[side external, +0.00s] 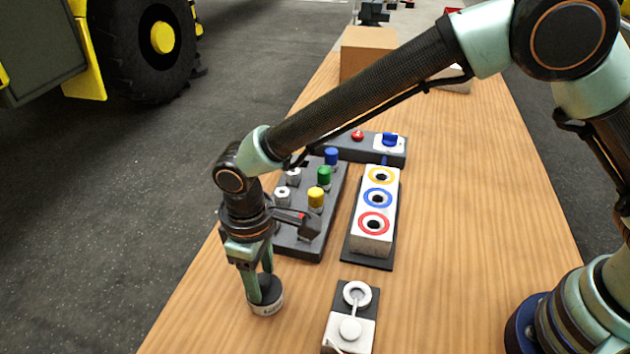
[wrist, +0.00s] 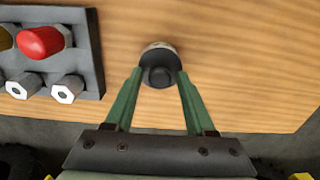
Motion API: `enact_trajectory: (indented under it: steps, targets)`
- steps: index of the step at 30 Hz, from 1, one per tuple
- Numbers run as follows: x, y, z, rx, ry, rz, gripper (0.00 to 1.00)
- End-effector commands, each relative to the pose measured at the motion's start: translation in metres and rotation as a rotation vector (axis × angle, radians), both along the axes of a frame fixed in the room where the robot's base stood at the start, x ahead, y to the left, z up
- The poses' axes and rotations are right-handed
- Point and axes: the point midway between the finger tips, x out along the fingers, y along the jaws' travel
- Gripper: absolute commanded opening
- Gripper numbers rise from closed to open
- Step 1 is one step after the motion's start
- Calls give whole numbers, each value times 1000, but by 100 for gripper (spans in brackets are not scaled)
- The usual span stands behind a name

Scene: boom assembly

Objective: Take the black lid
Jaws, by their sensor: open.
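The black lid (side external: 270,285) sits on top of a short pale round container (side external: 268,309) near the front left edge of the wooden table. In the wrist view the lid (wrist: 160,76) shows as a dark round piece with a raised middle. My gripper (side external: 262,296) points down at it, with its fingertips low beside the lid. In the wrist view my gripper (wrist: 158,78) is open, with one green finger on each side of the lid. I cannot tell whether either fingertip touches it.
A dark block with coloured knobs (side external: 310,233) stands behind my gripper. A white block with three coloured rings (side external: 375,212) is to its right. A small white fixture (side external: 350,328) stands at the front. The table's left edge is close. The right of the table (side external: 470,200) is clear.

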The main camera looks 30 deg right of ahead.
Motion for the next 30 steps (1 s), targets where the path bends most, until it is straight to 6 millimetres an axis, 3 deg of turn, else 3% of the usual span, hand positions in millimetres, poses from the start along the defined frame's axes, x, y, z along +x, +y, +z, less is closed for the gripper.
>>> enact_trajectory:
  steps: [1, 5, 6, 13, 30]
  targets:
    - [0, 0, 0, 0, 0, 0, 55]
    - [0, 0, 0, 0, 0, 0, 5]
    - [0, 0, 0, 0, 0, 0, 0]
    - [0, 0, 5, 1, -1, 0, 0]
    - [0, 0, 46, 1, -1, 0, 0]
